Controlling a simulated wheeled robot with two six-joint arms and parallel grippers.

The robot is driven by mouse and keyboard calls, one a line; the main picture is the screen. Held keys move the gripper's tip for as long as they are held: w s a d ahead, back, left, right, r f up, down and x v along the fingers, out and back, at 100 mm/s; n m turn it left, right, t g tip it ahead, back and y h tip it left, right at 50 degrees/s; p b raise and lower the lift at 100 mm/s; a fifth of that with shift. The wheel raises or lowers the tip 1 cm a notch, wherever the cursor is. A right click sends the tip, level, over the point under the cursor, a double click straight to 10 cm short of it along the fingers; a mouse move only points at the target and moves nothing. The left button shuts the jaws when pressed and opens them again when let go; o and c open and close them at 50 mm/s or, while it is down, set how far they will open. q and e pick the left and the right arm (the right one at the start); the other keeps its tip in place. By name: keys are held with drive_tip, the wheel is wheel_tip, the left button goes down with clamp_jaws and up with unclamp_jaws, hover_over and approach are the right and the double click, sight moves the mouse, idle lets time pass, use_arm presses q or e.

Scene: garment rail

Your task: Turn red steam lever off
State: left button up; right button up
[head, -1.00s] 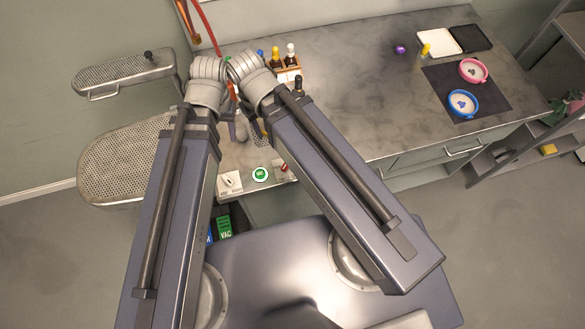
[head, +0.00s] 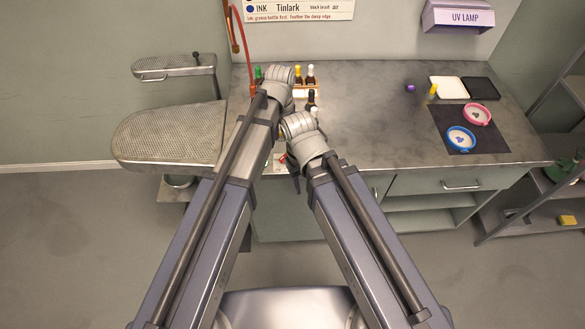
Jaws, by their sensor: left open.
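A small red part, which looks like the red steam lever (head: 283,160), shows at the worktop's front edge between my two arms. It is mostly covered, so its setting cannot be read. My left gripper (head: 280,130) is open, largely hidden behind the forearms, just above and behind the red part. My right wrist bends over the front edge; a dark piece below it, apparently my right gripper (head: 293,168), is close beside the red part. Its jaws cannot be made out. Whether either gripper touches the lever cannot be told.
Perforated boards (head: 170,135) are at left. The middle worktop (head: 370,110) is clear.

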use_arm(q)
drive_tip(key=shift+s+d, duration=0.15)
drive_tip(key=shift+d, duration=0.1)
drive_tip(key=shift+f+b, duration=1.05)
wheel_tip(320, 180, down, 6)
drive_tip(key=b, duration=0.6)
use_arm(e)
wheel_tip(320, 180, down, 8)
drive_tip(key=shift+s+d, duration=0.15)
drive_tip(key=shift+s, duration=0.15)
use_arm(q)
drive_tip(key=shift+r, duration=0.1)
use_arm(e)
drive_tip(key=shift+r, duration=0.1)
use_arm(q)
clamp_jaws()
